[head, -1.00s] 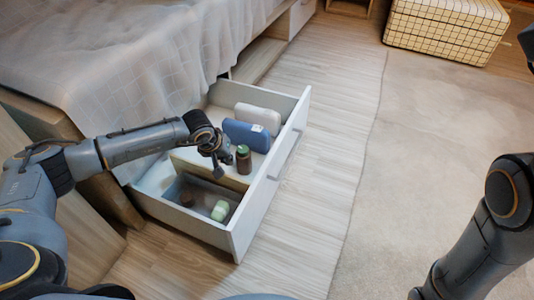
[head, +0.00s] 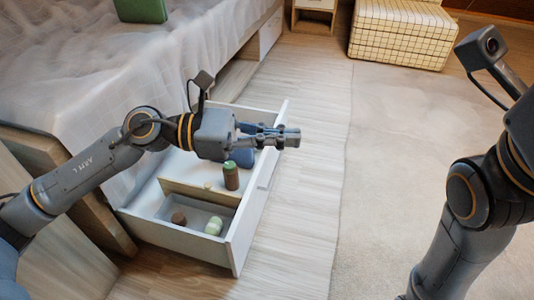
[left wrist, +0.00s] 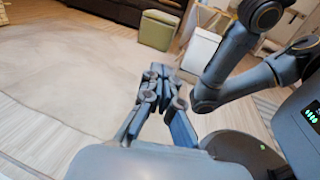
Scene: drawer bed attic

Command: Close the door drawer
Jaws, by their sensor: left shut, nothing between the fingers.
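The white drawer (head: 243,235) under the bed is pulled out over the wooden floor. Inside are a brown bottle with a green cap (head: 231,176), a pale green item (head: 214,226), a small brown item (head: 178,218) and a blue case (head: 243,157), partly hidden by my gripper. My left gripper (head: 292,138) is shut and empty, above the drawer with its fingertips out past the drawer's front panel. It also shows shut in the left wrist view (left wrist: 160,75). My right arm is at the right edge of the head view; its gripper is out of view there.
The bed (head: 75,85) stands at the left with a green box (head: 141,10) on it. A checkered ottoman (head: 402,32) stands at the back on the beige rug (head: 390,160). Bare wooden floor (head: 310,110) lies in front of the drawer.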

